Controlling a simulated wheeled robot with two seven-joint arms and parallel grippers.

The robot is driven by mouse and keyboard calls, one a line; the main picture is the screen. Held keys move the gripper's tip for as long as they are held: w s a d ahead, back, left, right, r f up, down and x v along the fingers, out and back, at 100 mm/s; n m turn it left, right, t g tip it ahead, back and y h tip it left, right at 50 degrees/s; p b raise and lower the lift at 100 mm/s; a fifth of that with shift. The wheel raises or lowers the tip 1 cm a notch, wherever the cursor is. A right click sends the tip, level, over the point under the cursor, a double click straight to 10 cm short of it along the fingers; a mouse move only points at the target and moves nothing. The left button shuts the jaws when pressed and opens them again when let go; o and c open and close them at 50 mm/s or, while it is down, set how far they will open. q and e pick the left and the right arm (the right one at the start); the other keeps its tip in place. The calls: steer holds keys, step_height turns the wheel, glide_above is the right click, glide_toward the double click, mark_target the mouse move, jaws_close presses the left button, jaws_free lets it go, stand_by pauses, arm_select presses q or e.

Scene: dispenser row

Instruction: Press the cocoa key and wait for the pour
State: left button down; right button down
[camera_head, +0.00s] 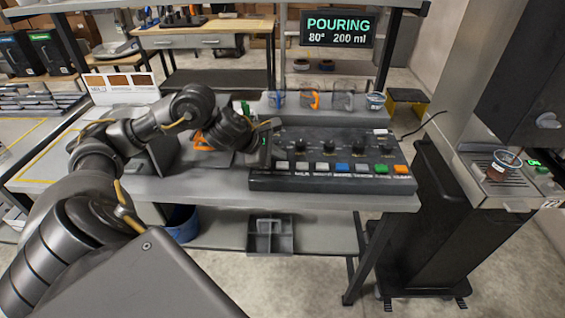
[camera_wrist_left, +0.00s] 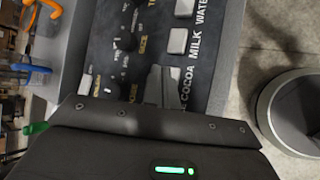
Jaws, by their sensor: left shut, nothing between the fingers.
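The dark key panel (camera_head: 330,184) lies on the bench with a row of coloured and pale keys along its front. My left gripper (camera_head: 266,146) is shut and empty at the panel's left end. In the left wrist view its fingertips (camera_wrist_left: 166,88) are over the spot beside the COCOA label (camera_wrist_left: 189,83). The milk key (camera_wrist_left: 179,41) shows clear of the fingers. The screen (camera_head: 338,29) reads POURING, 80°, 200 ml. A cup (camera_head: 502,166) with brown contents stands under the dispenser (camera_head: 525,105) at right. My right gripper is out of view.
Several knobs (camera_head: 328,146) stand up on the panel behind the keys. Cups and jugs (camera_head: 342,100) stand on a ledge behind it. A menu card (camera_head: 122,88) stands at the bench's back left. A blue bin (camera_head: 182,223) is below the bench.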

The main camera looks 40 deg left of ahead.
mark_target(279, 165)
arm_select(q)
steer(key=shift+r, duration=0.1)
step_height(279, 165, up, 5)
steer(key=p, duration=0.4)
stand_by(0.6)
